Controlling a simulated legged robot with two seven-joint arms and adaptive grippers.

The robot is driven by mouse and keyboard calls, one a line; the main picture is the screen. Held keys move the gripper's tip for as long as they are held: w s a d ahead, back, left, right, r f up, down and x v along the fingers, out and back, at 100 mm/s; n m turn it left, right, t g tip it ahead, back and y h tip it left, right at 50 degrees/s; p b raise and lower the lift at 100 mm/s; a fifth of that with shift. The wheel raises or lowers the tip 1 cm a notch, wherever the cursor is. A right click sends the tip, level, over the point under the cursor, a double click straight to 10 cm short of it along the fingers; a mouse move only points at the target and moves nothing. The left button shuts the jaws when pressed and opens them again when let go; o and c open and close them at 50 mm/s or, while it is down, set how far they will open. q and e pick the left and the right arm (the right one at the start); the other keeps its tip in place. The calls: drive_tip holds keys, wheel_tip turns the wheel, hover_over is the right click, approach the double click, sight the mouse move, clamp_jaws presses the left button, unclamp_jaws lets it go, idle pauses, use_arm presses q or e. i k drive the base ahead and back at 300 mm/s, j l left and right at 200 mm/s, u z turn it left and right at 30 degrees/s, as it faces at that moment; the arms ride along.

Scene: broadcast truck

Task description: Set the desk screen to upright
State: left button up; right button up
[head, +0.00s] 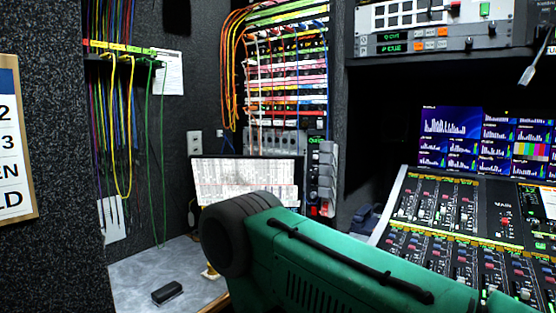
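The desk screen (245,180) stands at the back of the grey desk (150,272), left of the picture's middle. It is lit with a white page of fine dark marks and a thin red line, in a dark frame. Its top edge is nearly level, and the frame looks slightly narrower towards the bottom. Its lower right part and its stand are hidden behind a large green and black body in the foreground. I cannot tell its exact tilt. Neither of my grippers shows in the head view.
A small black box (167,293) lies on the desk. Cables hang from the patch panel (288,85) above the screen and along the left wall. A mixing console (465,225) and lit monitors (450,138) fill the right. The desk's left part is mostly clear.

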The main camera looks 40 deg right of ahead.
sight(217, 178)
drive_tip(key=z, duration=0.9)
drive_tip(key=i+j+z, duration=0.1)
drive_tip(key=z, duration=0.25)
drive_tip(key=k+l+u, duration=0.2)
drive_tip(key=l, duration=0.25)
drive_tip(key=l+u, duration=0.15)
drive_tip(key=l, duration=0.35)
drive_tip(key=k+l+u, duration=0.2)
drive_tip(key=l, duration=0.2)
drive_tip(key=i+l, duration=0.05)
drive_tip(key=i, duration=0.05)
